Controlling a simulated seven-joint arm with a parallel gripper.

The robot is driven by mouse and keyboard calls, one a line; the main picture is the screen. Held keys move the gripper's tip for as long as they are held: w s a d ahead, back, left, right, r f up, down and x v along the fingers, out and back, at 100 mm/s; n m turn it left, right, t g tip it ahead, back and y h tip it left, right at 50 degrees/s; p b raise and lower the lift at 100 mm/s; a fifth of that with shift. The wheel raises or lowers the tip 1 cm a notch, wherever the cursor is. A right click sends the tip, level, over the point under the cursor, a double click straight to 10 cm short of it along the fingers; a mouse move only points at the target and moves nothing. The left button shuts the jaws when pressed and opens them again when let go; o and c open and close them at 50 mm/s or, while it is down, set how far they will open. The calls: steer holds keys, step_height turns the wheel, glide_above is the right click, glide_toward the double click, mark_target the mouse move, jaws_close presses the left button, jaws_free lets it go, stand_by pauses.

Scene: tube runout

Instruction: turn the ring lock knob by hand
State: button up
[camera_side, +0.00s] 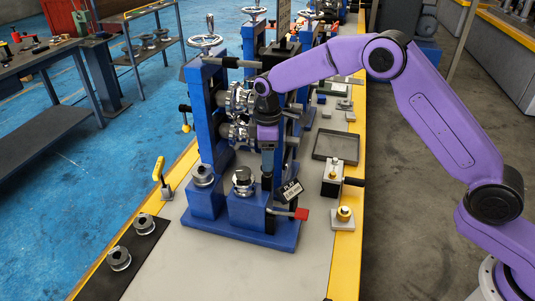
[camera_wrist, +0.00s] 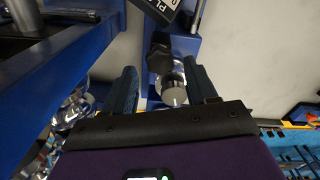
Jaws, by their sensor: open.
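My gripper (camera_side: 267,178) points down at the right side of the blue machine (camera_side: 215,120), just above its base. In the wrist view my gripper (camera_wrist: 160,78) is open, with its two dark fingers apart. A short silver round knob (camera_wrist: 173,92) with a black piece behind it shows between the fingers, nearer the right one; I take it to be the ring lock knob. I cannot tell whether a finger touches it. In the side view I cannot make this knob out behind my gripper.
Silver rollers (camera_side: 238,98) sit on the machine close left of my gripper. A dark tray (camera_side: 336,146) and a small clamp block (camera_side: 333,182) lie further right.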

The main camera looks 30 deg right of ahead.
steer(key=shift+f, duration=0.2)
steer(key=shift+f, duration=0.8)
steer(key=shift+c, duration=0.3)
steer(key=c, duration=0.8)
steer(key=shift+o, duration=0.2)
